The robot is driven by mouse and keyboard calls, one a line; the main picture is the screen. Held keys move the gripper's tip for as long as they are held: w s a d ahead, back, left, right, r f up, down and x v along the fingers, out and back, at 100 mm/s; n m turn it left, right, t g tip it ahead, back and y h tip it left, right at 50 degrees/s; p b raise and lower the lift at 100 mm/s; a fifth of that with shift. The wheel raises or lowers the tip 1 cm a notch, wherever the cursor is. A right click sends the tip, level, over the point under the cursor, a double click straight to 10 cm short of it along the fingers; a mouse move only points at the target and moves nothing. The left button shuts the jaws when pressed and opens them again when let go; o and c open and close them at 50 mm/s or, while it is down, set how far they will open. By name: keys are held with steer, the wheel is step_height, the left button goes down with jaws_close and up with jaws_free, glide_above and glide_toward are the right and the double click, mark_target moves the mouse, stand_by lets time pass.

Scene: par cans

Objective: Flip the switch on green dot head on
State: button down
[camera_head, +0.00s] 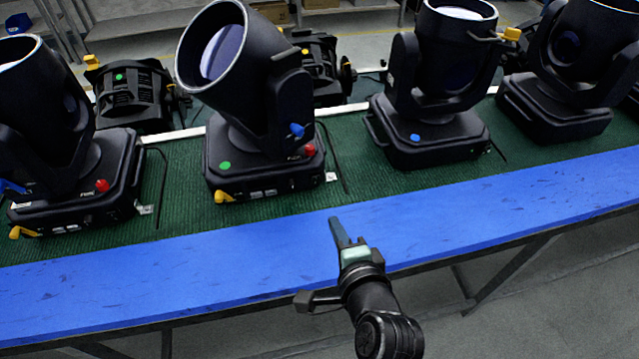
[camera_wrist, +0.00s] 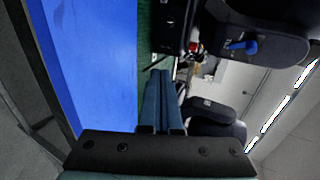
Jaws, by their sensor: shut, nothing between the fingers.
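The black moving head (camera_head: 262,165) with a green dot (camera_head: 225,165) on its base stands on the green mat, left of centre. Its base carries a yellow knob (camera_head: 222,196), a red knob (camera_head: 309,150) and small pale fittings on the front face. A blue knob (camera_head: 297,131) sits on its yoke. I cannot tell which fitting is the switch. My gripper (camera_head: 335,222) is shut and empty over the blue table edge, in front and to the right of that base. In the sideways wrist view its fingers (camera_wrist: 162,75) point toward a black base (camera_wrist: 170,22) with a red knob (camera_wrist: 195,47).
A blue-dot head (camera_head: 430,135) stands right of it, another head (camera_head: 70,180) left. A par can with a green dot (camera_head: 125,95) sits behind. Thin black cables lie between bases. The blue table front (camera_head: 480,215) is clear.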

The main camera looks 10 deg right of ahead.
glide_toward(316, 177)
steer(key=w+f, duration=0.1)
steer(key=w+f+p, duration=0.1)
steer(key=f, duration=0.1)
steer(key=shift+f, duration=0.35)
steer(key=shift+w+r+p, duration=0.25)
steer(key=shift+w+p, duration=0.05)
steer(key=shift+w, duration=1.55)
steer(key=r+p, duration=0.1)
steer(key=p, duration=0.1)
steer(key=shift+w+g+p, duration=0.3)
steer(key=shift+w+p, duration=0.05)
steer(key=shift+w, duration=0.05)
steer(key=shift+f, duration=0.4)
steer(key=shift+r, duration=0.1)
